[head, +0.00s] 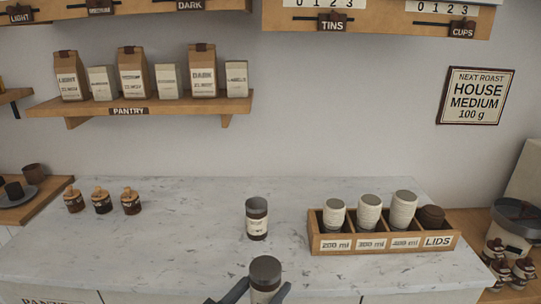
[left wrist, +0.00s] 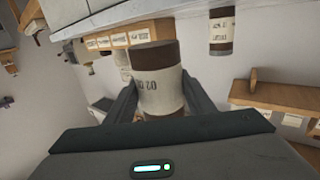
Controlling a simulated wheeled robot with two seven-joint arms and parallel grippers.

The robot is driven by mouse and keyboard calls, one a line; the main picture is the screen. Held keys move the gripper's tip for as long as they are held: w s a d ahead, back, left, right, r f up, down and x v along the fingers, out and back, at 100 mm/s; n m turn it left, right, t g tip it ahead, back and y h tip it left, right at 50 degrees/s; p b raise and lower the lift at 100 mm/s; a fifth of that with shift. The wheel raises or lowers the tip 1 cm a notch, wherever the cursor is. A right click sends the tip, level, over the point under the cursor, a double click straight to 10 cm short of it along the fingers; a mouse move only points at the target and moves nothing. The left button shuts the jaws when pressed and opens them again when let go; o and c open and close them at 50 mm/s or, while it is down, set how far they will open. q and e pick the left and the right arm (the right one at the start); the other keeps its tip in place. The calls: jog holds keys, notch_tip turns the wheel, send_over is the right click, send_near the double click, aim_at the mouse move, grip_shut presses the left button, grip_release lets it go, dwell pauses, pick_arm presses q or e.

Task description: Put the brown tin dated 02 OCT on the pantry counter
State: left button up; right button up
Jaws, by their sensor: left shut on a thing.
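My left gripper (head: 262,293) is shut on a brown tin (head: 265,272) with a dark lid, held in front of the counter at the bottom of the head view. In the left wrist view the held tin (left wrist: 158,80) sits between both fingers of the gripper (left wrist: 160,102); its cream label appears inverted, starting "02 O", the rest unclear. A second brown tin (head: 257,219) with a cream label stands upright on the marble counter (head: 185,235); its date is too small to read. A partly cut-off PANTRY sign (head: 45,300) shows at the counter's front left. My right gripper is out of view.
Three small jars (head: 102,201) stand at the counter's left. A wooden LIDS and cups rack (head: 385,243) stands at the right. A wall shelf labelled PANTRY (head: 140,107) holds several bags and boxes. The counter is clear between jars and second tin.

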aim_at(251, 278)
pick_arm(q)
jog(key=s+a+f+n+t+y, duration=0.1)
jog(key=s+a+n+y, duration=0.2)
jog(key=a, duration=0.6)
jog(key=s+a+f+n+t+y, duration=0.2)
jog(key=s+a+n+y, duration=0.1)
jog(key=a+y, duration=0.4)
jog(key=a, duration=0.3)
jog(key=shift+s+a+n, duration=0.2)
jog(key=shift+s+n, duration=0.15)
jog(key=shift+n, duration=0.05)
jog(key=shift+d, duration=0.1)
dwell(1.1)
